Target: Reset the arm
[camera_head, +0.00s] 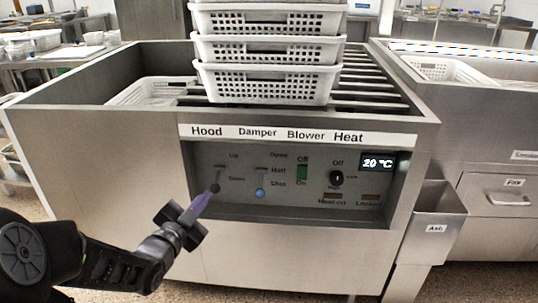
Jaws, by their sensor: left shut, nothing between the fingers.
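My left arm comes in from the lower left. Its gripper (199,203) is shut and empty, its tip in front of the control panel (235,205) near the dark knob of the Hood lever (216,188). I cannot tell whether the tip touches the knob. The Hood knob is low, by the lower label. The Damper lever's blue knob (260,193) is also low, near "Shut". My right gripper is not in view.
White perforated baskets (268,83) stand stacked on the steel machine's slatted top. A green Blower switch (301,173), black Heat knob (337,178) and "20 °C" display (378,163) sit to the right. An ash bin (437,212) juts out at right.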

